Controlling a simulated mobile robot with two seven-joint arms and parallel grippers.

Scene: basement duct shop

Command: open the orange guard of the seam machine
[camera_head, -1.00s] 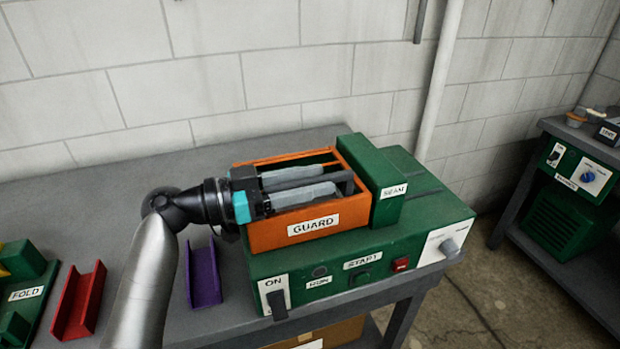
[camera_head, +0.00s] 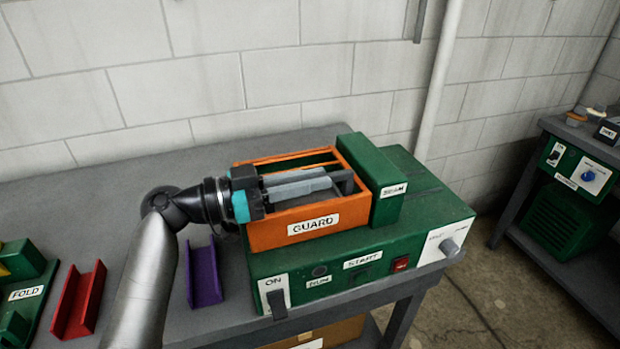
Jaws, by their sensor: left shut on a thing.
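The seam machine (camera_head: 360,235) is a green box on the bench with a raised block labelled SEAM. Its orange guard (camera_head: 270,238), labelled GUARD, sits on the left part of the machine as an open-topped orange frame, against the green block. My left gripper (camera_head: 330,181) reaches over the guard from the left. Its grey fingers are shut on a dark handle (camera_head: 347,183) inside the frame, near the block; the fingertips partly hide the grip. My right gripper is not in view.
The machine's front carries an ON switch (camera_head: 273,298), a START button, a red switch (camera_head: 400,263) and a knob (camera_head: 448,247). A purple channel (camera_head: 205,280), a red channel (camera_head: 80,302) and a green FOLD tool (camera_head: 22,290) lie left. A white pipe (camera_head: 438,80) stands behind.

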